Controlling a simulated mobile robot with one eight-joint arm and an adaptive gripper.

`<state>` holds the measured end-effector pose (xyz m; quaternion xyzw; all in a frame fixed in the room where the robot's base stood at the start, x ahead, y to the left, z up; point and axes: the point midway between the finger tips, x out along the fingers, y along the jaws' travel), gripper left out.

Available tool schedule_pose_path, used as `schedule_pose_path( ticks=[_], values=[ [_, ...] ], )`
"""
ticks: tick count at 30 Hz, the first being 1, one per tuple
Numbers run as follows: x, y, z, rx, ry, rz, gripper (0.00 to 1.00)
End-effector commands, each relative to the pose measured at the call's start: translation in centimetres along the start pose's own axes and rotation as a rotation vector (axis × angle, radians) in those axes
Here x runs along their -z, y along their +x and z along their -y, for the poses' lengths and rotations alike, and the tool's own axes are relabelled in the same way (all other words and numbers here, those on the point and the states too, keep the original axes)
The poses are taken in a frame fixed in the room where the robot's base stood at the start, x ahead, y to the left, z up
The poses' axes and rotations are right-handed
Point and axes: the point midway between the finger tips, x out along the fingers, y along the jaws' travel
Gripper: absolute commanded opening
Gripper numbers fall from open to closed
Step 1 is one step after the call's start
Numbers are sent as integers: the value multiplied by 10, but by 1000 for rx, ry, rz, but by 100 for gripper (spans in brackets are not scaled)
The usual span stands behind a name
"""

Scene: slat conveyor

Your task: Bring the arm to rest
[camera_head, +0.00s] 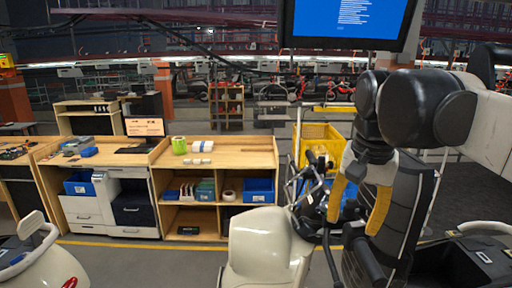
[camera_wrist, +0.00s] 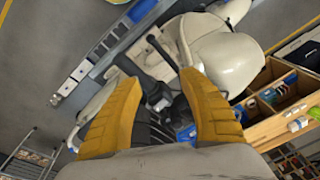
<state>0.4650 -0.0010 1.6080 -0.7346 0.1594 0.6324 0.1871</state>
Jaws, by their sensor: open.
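My gripper (camera_head: 353,222) hangs at the right of the head view, fingers pointing down, with its two yellow fingers apart. In the wrist view my gripper (camera_wrist: 158,82) is also spread wide, with nothing held between the fingers. Beyond the fingertips lie the dark handlebar parts and pale body of a scooter-like vehicle (camera_wrist: 225,62). My arm is bent at the right of the head view, in front of part of the scene. I cannot tell from these frames whether the arm is moving.
A pale vehicle seat (camera_head: 262,245) stands close by my gripper. A yellow crate (camera_head: 320,146) is behind it. A wooden workbench (camera_head: 238,160) with bins stands left of centre, and a monitor (camera_head: 347,20) hangs above. Grey floor (camera_head: 180,262) is open in front of the bench.

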Motion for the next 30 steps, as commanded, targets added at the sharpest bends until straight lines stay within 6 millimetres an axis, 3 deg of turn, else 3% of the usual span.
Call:
schedule_pose_path(
  ticks=[8, 20, 30],
  values=[
    [-43, 51, -23, 69, -189, -167, 49],
    [-113, 152, -61, 114, -497, -469, 49],
    [-122, 250, -66, 114, -489, -460, 49]
  ],
)
